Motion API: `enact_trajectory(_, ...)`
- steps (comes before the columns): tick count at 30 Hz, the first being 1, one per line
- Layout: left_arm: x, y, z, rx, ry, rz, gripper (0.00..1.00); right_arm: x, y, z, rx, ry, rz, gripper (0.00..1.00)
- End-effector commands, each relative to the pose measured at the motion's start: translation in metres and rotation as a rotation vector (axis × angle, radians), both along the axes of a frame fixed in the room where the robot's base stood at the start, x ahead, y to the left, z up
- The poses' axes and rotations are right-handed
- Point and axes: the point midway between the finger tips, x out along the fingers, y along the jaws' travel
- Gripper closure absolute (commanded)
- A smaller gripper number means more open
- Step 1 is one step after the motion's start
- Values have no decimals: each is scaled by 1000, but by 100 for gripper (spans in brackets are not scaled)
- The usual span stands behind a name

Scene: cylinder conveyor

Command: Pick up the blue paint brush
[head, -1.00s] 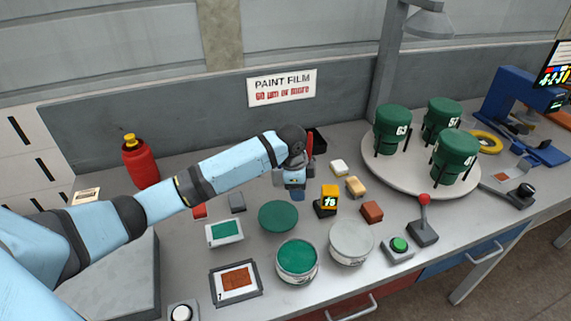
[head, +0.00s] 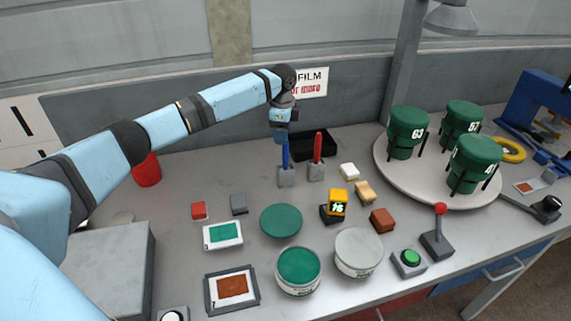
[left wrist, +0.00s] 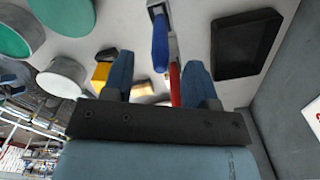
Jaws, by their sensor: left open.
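The blue paint brush (head: 285,155) stands upright, handle up, in a small grey holder (head: 286,176) near the back of the bench. My left gripper (head: 281,134) is open, just above the top of its handle in the head view. In the left wrist view the blue brush (left wrist: 160,45) shows in the gap between the spread blue fingers (left wrist: 159,66). I cannot tell whether anything touches it. Its bristles are hidden. My right gripper is not in view.
A red brush (head: 318,146) stands in its own holder (head: 317,170) close on the right. A black tray (head: 326,142) lies behind it. A timer (head: 338,203), a green lid (head: 281,220) and paint cans are in front. A turntable (head: 480,195) with green cups stands at right.

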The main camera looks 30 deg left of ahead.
Motion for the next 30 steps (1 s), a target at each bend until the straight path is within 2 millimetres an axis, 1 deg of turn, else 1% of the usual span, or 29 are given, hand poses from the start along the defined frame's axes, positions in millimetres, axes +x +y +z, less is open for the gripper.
enact_trajectory(5, 1, -1, -11, -1, 0, 0, 47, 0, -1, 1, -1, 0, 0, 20)
enact_trajectory(12, 4, -6, -46, 0, 2, 0, 47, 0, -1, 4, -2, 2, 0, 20)
enact_trajectory(15, 4, -7, -56, -1, 0, -1, 47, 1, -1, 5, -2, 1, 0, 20)
enact_trajectory(18, 4, -7, -59, -1, -1, -1, 47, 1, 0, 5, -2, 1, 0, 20)
enact_trajectory(23, 4, -6, -59, -1, -1, -1, 47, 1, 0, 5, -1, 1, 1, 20)
enact_trajectory(24, 4, -6, -59, -1, -1, -1, 52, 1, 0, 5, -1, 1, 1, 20)
enact_trajectory(26, 4, -6, -59, -1, -1, -1, 66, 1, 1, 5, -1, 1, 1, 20)
enact_trajectory(27, 4, -6, -59, -1, -1, -1, 75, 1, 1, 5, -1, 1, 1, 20)
enact_trajectory(29, 4, -6, -59, -1, -1, -1, 89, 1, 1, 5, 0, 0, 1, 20)
enact_trajectory(30, 4, -6, -59, -1, -1, -1, 98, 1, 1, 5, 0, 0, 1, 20)
